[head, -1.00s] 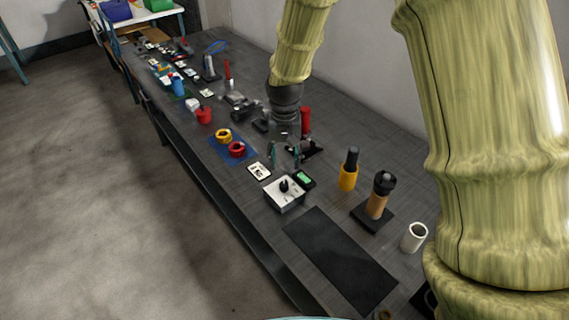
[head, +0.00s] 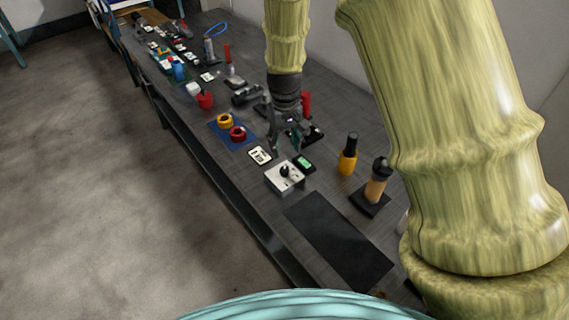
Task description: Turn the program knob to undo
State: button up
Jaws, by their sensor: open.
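The program knob (head: 285,169) is a small black knob on top of a low white box (head: 287,182) on the bench. A small device with a green screen (head: 304,163) lies just behind the box to the right. My gripper (head: 291,151) points down above the bench, behind the box and apart from the knob. Its fingers are spread and nothing shows between them. The markings around the knob are too small to read.
A white card (head: 259,155) lies left of the box. Yellow (head: 225,121) and red (head: 238,133) rolls sit on a blue mat. A yellow-and-black bottle (head: 348,155) and a tan-and-black tool (head: 377,183) stand right. A dark mat (head: 337,238) lies bare in front.

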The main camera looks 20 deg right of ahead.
aim_at(285, 169)
jog(key=shift+n, duration=0.6)
jog(key=shift+w+f+p, duration=0.15)
jog(key=shift+f+p, duration=1.55)
jog(key=shift+f, duration=3.75)
